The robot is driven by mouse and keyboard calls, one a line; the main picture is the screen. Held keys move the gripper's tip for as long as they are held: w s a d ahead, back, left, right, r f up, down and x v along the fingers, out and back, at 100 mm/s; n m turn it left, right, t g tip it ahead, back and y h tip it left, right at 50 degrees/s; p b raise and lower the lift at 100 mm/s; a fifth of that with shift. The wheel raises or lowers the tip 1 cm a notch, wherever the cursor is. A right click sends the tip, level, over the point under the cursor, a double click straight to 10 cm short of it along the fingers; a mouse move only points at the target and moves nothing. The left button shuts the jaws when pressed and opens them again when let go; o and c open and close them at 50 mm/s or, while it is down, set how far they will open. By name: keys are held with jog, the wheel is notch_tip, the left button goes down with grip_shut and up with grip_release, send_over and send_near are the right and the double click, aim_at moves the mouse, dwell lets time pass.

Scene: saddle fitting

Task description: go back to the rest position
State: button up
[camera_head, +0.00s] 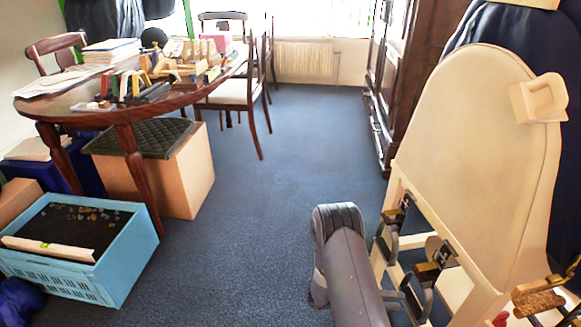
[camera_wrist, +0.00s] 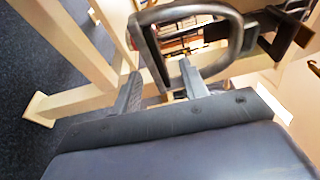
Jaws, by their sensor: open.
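My gripper (camera_wrist: 160,92) is open in the wrist view, its two grey fingers apart. A dark grey metal loop (camera_wrist: 190,12) on the beige stand stands just beyond the fingers, and part of it shows between them. I cannot tell whether they touch. In the head view my grey arm (camera_head: 345,265) rises from the bottom edge, left of the stand; the fingers cannot be made out there.
A beige stand (camera_head: 393,193) with a large cream panel (camera_head: 470,165) and dark metal loops fills the right. A blue crate (camera_head: 118,267), a cardboard box (camera_head: 188,185) and a cluttered table (camera_head: 62,113) are at the left. The blue carpet (camera_head: 290,140) between is clear.

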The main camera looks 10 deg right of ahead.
aim_at(415, 306)
jog(key=b+x, duration=0.1)
jog(key=x, duration=0.5)
jog(key=shift+s+d+f, duration=0.1)
jog(key=shift+s+d, duration=0.05)
jog(key=shift+d, duration=0.15)
jog(key=shift+d+f+b, duration=0.3)
jog(key=shift+f+b, duration=0.2)
jog(key=shift+f, duration=0.35)
jog(key=shift+a, duration=0.1)
